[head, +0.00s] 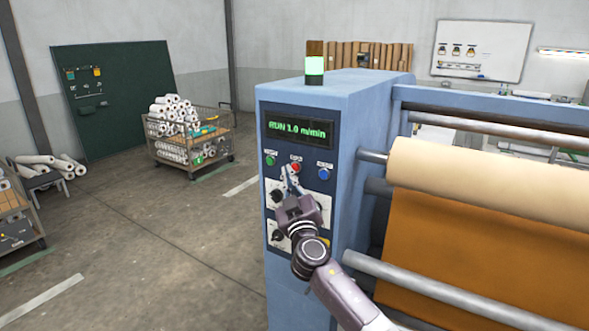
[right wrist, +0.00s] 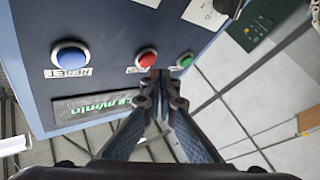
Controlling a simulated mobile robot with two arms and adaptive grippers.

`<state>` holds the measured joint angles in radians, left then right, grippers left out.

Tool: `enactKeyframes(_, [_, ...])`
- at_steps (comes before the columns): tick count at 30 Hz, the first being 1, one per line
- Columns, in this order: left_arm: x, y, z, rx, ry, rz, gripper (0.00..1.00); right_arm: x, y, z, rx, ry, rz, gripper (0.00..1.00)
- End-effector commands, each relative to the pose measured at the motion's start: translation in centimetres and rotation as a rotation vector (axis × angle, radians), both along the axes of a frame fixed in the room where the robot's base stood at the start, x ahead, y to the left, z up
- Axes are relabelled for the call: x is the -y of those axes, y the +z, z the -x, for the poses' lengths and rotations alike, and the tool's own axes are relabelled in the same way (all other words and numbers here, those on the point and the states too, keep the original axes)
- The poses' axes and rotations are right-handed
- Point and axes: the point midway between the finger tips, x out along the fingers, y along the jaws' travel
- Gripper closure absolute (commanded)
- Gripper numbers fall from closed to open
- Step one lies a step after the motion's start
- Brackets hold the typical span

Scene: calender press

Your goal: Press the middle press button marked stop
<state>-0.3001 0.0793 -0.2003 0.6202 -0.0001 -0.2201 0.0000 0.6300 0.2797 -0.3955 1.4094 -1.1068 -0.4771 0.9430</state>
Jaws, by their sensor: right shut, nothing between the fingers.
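The red middle button (head: 295,167) sits between a green button (head: 269,160) and a blue button (head: 323,174) on the dark control panel of the blue press. My right gripper (head: 287,170) is shut and empty, with its tips in front of the panel close to the red button. In the right wrist view the red button (right wrist: 147,55) shows just beyond the closed fingertips (right wrist: 160,74), slightly to their left. Whether the tips touch it, I cannot tell. The display (head: 298,130) reads "RUN 1.0 m/min". My left gripper is not in view.
Dark knobs (head: 277,196) sit below the buttons. A green lamp (head: 314,66) is lit on top of the press cabinet. Rollers with a cream and brown sheet (head: 470,230) extend right. A cart of white rolls (head: 190,140) stands at the back left, with open floor before it.

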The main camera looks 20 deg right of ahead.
Motion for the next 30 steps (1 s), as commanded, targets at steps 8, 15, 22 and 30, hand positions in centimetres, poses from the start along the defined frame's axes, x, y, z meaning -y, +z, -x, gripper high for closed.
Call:
enactKeyframes(8, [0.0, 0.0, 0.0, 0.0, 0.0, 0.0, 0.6, -0.02, -0.01, 0.0, 0.0, 0.0, 0.0, 1.0])
enactKeyframes(15, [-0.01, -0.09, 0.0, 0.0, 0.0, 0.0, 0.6, 0.03, -0.04, -0.03, 0.0, 0.0, 0.0, 1.0])
enactKeyframes(22, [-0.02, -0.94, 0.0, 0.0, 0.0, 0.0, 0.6, 0.56, -0.15, -0.44, 0.0, 0.0, -0.001, 1.0])
enactKeyframes(30, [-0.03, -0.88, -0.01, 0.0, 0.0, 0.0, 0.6, 0.65, 0.03, -0.51, 0.0, 0.0, 0.0, 1.0])
